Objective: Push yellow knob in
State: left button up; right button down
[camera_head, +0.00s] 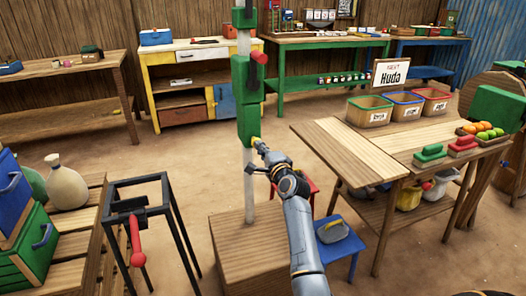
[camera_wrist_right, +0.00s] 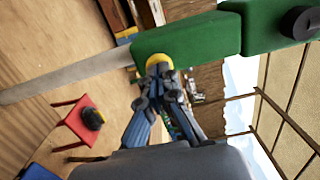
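The yellow knob (camera_head: 256,141) sits low on the green housing (camera_head: 247,110) on the pale upright post (camera_head: 249,185). In the right wrist view the yellow knob (camera_wrist_right: 158,61) shows as a round yellow disc at the housing's end. My right gripper (camera_head: 262,148) is at the knob, its fingertips drawn together. In the wrist view the fingertips (camera_wrist_right: 160,71) overlap the knob's lower edge and look in contact with it, though a small gap cannot be ruled out. My left gripper is not in view.
A red handle (camera_head: 258,57) sticks out higher on the housing. A wooden block (camera_head: 247,250) stands at the post's foot. A red stool (camera_wrist_right: 76,120) and a blue stool (camera_head: 340,246) are close by. A wooden table (camera_head: 350,150) with bins stands right; a black frame (camera_head: 180,225) stands left.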

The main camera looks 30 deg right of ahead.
jog(key=shift+d+r, duration=0.1)
jog(key=shift+r, duration=0.25)
jog(key=s+a, duration=0.2)
jog(key=s, duration=1)
jog(key=shift+a+f, duration=0.2)
jog(key=shift+f, duration=0.15)
